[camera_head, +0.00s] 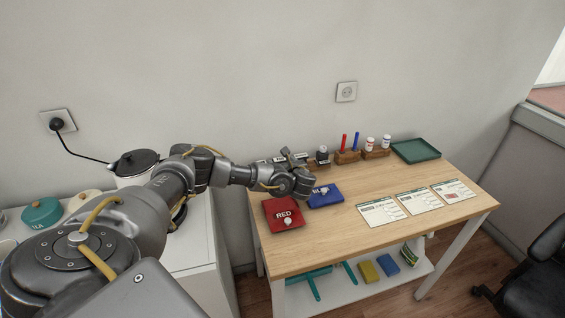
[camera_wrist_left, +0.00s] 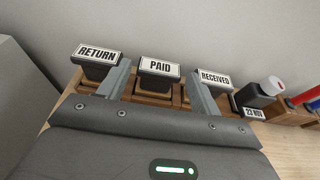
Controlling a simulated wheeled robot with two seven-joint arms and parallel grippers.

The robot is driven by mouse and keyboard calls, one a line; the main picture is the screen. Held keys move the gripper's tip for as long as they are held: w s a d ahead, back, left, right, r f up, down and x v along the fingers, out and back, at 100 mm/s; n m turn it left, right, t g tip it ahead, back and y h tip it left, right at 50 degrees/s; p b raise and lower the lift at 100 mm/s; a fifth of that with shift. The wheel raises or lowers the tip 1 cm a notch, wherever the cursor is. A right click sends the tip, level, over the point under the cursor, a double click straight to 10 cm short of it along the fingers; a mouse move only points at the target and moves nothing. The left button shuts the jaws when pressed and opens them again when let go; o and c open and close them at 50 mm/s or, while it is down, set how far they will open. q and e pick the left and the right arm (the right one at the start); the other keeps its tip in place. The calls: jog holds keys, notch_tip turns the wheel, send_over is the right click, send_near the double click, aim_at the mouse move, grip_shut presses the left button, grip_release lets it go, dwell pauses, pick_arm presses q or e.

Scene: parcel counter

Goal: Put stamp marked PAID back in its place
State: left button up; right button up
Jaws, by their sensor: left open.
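The stamp marked PAID (camera_wrist_left: 160,67) stands upright in the middle of a wooden rack (camera_wrist_left: 151,100), between the stamps marked RETURN (camera_wrist_left: 97,53) and RECEIVED (camera_wrist_left: 215,79). My left gripper (camera_wrist_left: 159,78) is open, with one finger on each side of the PAID stamp; I cannot tell if they touch it. In the head view my left gripper (camera_head: 291,156) is at the back left of the table and covers most of the rack. The base of the PAID stamp is partly hidden. My right gripper is not in view.
A black date stamp (camera_head: 322,154) stands right of the rack, then pens and bottles in wooden holders. A red ink pad (camera_head: 281,211) and a blue ink pad (camera_head: 328,198) lie in front. Printed forms (camera_head: 418,201) and a green tray (camera_head: 416,151) are to the right.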

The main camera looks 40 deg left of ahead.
pick_arm(q)
jog(key=p+v, duration=0.2)
jog(key=v, duration=0.1)
jog(key=shift+r, duration=0.2)
jog(key=shift+p+v, duration=0.55)
jog(key=shift+v, duration=0.3)
jog(key=shift+f, duration=0.15)
jog(key=o, duration=0.6)
jog(key=b+v, duration=0.1)
jog(key=v, duration=1)
